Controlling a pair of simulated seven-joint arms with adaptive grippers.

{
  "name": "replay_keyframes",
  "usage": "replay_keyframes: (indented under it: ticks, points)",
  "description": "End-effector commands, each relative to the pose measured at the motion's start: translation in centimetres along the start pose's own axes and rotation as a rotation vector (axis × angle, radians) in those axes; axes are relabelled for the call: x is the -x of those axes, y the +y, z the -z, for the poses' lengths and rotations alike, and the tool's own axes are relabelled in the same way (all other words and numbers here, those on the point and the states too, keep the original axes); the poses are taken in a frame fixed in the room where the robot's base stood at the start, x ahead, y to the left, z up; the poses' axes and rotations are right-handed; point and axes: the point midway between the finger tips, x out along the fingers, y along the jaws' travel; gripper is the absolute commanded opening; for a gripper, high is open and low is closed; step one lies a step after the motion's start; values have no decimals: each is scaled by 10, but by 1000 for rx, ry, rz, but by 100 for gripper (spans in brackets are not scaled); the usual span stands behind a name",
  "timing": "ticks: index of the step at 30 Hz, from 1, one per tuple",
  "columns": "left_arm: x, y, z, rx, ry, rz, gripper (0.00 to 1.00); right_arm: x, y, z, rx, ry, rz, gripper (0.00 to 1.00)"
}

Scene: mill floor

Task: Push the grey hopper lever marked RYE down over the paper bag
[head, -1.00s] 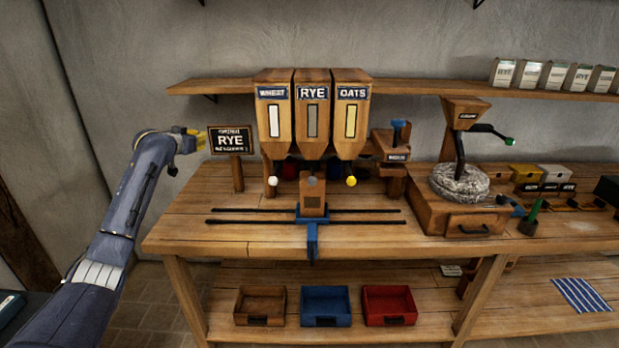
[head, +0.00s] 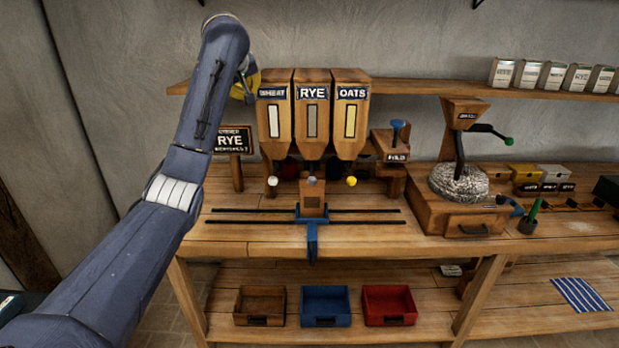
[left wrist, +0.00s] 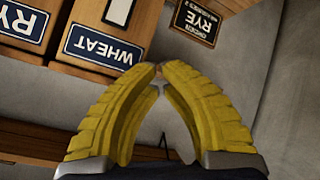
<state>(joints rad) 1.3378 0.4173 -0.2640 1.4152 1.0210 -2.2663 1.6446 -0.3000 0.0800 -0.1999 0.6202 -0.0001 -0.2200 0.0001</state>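The wooden hopper labelled RYE (head: 312,130) stands between the WHEAT hopper (head: 274,130) and the OATS hopper (head: 349,130). Its grey lever knob (head: 311,181) sits below its spout, directly above the brown paper bag (head: 312,205). The bag stands upright in a blue carriage (head: 312,235) on two dark rails. My left gripper (left wrist: 159,72) has yellow fingers whose tips meet, with nothing visible between them. In the head view it is mostly hidden behind my arm, high up, left of the WHEAT hopper. My right gripper is out of view.
A wall shelf (head: 430,90) runs behind. A grinder (head: 460,180) stands to the right. The bench front left of the carriage is clear.

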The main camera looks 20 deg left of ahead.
Motion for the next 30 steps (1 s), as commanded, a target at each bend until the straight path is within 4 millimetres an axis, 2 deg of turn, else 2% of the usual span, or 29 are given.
replay_keyframes:
  ticks: [1,2,9,12,18,24,30]
  points:
    - [9,13,-5,12,-3,6,0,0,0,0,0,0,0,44]
    - [9,22,-14,18,-18,6,0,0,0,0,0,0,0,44]
    - [-11,61,-85,17,-156,-26,0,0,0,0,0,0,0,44]
    - [-19,76,-116,10,-217,-42,0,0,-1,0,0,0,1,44]
    - [-29,96,-167,3,-318,-64,0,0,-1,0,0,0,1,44]
    - [-32,107,-195,0,-375,-75,0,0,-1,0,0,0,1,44]
    - [-33,110,-204,0,-394,-78,0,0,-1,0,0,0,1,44]
